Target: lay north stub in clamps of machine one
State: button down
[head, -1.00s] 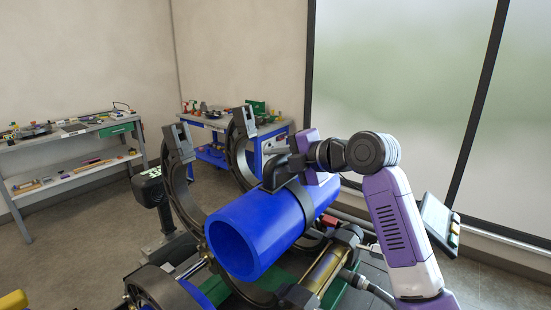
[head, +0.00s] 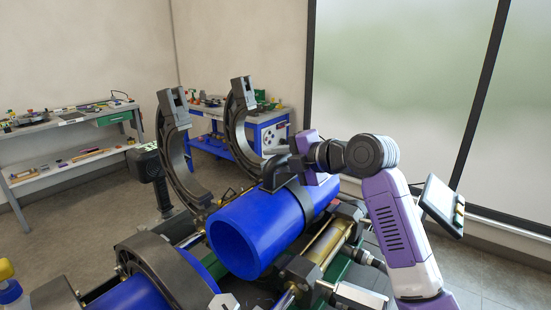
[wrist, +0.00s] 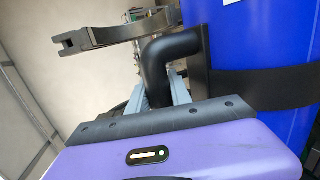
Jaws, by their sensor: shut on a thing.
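A blue pipe stub (head: 252,232) with a black band and black handle (head: 274,172) lies over the fusion machine, its open end toward me. My gripper (head: 290,165) is shut on the handle at the top of the band. In the wrist view the handle (wrist: 170,55) sits between the fingers, with the blue stub (wrist: 232,60) beside it. Two dark clamp half-rings (head: 172,140) stand open behind and left of the stub. Whether the stub touches the lower clamp seats is hidden by the stub itself.
Another blue pipe (head: 140,292) sits in a dark clamp ring (head: 165,262) at front left. Hydraulic cylinders (head: 325,245) run along the right of the machine. A tablet panel (head: 441,205) stands at right. Workbenches (head: 75,125) line the back wall.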

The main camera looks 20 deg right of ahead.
aim_at(299, 195)
jog(key=shift+f+b, duration=0.75)
jog(key=shift+f, duration=0.05)
dwell(0.9)
jog(key=c, duration=1.1)
grip_release()
jog(key=shift+f, duration=0.3)
jog(key=shift+b+v, duration=0.65)
jog(key=shift+v, duration=3.35)
jog(key=shift+r, duration=0.15)
